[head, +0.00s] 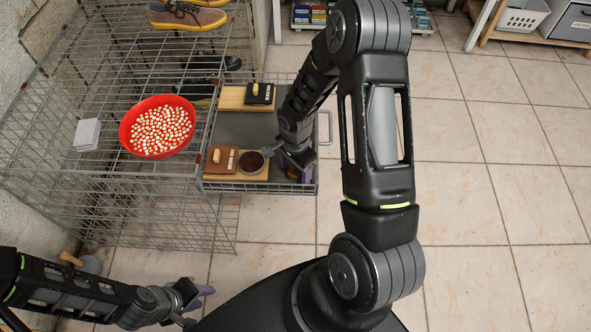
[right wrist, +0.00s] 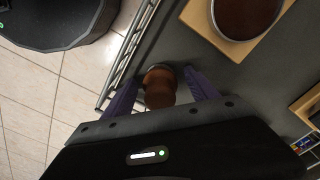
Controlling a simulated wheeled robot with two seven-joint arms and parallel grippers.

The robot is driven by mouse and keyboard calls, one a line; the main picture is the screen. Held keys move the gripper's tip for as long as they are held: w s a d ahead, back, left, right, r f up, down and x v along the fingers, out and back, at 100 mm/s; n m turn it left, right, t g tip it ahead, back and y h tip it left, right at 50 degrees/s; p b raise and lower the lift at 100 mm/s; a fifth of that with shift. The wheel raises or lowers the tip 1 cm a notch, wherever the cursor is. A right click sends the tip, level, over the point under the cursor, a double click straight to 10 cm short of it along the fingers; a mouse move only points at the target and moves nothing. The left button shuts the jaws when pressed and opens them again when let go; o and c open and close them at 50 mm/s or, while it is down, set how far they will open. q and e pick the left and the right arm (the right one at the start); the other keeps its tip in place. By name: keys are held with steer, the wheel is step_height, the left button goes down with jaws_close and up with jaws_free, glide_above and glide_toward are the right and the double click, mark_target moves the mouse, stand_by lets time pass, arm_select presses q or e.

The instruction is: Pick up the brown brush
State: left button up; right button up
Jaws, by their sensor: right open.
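The brown brush (right wrist: 160,88) shows in the right wrist view as a rounded, reddish-brown wooden piece on the dark drawer floor. In the head view, its brown top (head: 293,173) shows near the drawer's right edge, partly covered by my gripper. My right gripper (head: 297,168) is open, with its purple fingers (right wrist: 160,93) on either side of the brush and gaps visible beside it. Whether the fingers touch it lower down is hidden. My left gripper (head: 199,299) is open and empty, low over the floor at bottom left.
The pulled-out drawer (head: 240,128) holds a dark round tin (head: 251,162) and a brown block (head: 221,159) on a wooden board. Another board (head: 232,98) carries a black item. A red bowl (head: 157,127) stands on the wire rack (head: 60,160). Tiled floor at right is clear.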

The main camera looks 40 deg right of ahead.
steer(key=shift+c, duration=0.6)
steer(key=c, duration=1.3)
